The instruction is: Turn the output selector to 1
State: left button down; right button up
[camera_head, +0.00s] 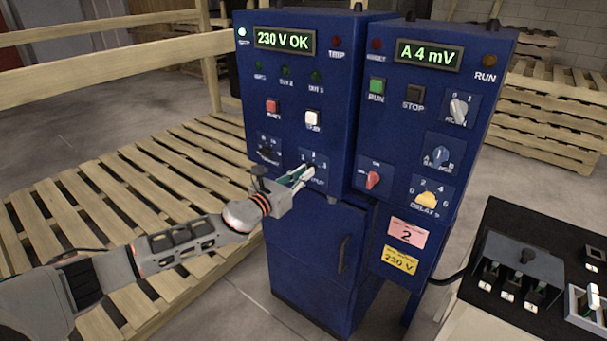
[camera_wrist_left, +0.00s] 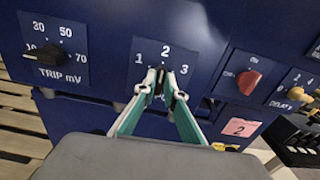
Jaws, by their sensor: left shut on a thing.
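The output selector is a small black knob (camera_wrist_left: 161,83) on a blue plate marked 1, 2 and 3, low on the left blue cabinet. In the head view its plate (camera_head: 307,160) is partly covered by my gripper. My left gripper (camera_head: 309,172) reaches it from the lower left. In the left wrist view its two green-sided fingers (camera_wrist_left: 160,90) are shut on the knob, one on each side. The visible part of the knob stands roughly upright below the 2; the fingers hide much of it. My right gripper is in neither view.
The trip mV knob (camera_wrist_left: 48,52) is left of the selector, and a red switch (camera_head: 373,180) is to its right. The display (camera_head: 284,39) reads 230 V OK. A wooden pallet (camera_head: 110,205) lies at the left, and a black control box (camera_head: 520,270) stands at the lower right.

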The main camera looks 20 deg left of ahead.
pick_arm(q)
jog(key=shift+a+f+n+p, duration=0.1)
jog(key=shift+n+p, duration=0.5)
jog(key=shift+n, duration=2.35)
jog(key=shift+a+f+n+p, duration=0.1)
jog(key=shift+n+p, duration=0.45)
jog(key=shift+n, duration=2.4)
jog(key=c, duration=2.1)
grip_release()
